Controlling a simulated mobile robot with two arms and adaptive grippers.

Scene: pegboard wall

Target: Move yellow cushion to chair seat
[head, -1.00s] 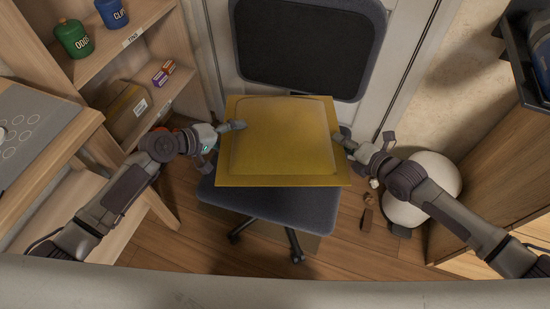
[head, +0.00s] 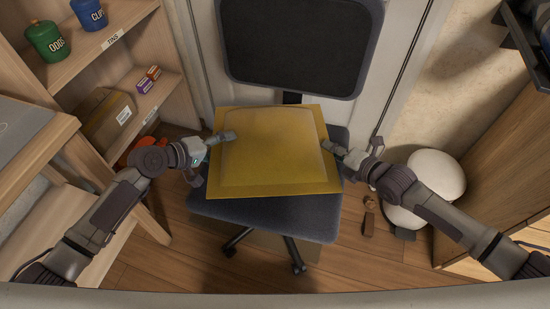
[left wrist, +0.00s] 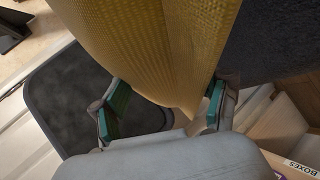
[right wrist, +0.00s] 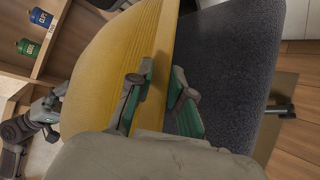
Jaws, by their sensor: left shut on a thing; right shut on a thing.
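The flat, square yellow cushion (head: 272,155) lies roughly level over the dark grey chair seat (head: 290,218) in the head view. Seat shows along its front and right edges; I cannot tell whether the cushion touches it. My left gripper (head: 228,136) is shut on the cushion's left edge, and my right gripper (head: 332,148) on its right edge. In the left wrist view the cushion (left wrist: 165,50) hangs between the green-padded fingers. In the right wrist view the cushion's edge (right wrist: 165,40) is between the fingers, with the seat (right wrist: 225,70) close beside it.
The chair's black backrest (head: 298,45) stands behind the cushion. A wooden shelf (head: 130,60) with tins and a cardboard box (head: 108,118) is at left. A white rounded object (head: 428,185) sits on the floor at right, near a wooden cabinet (head: 510,160).

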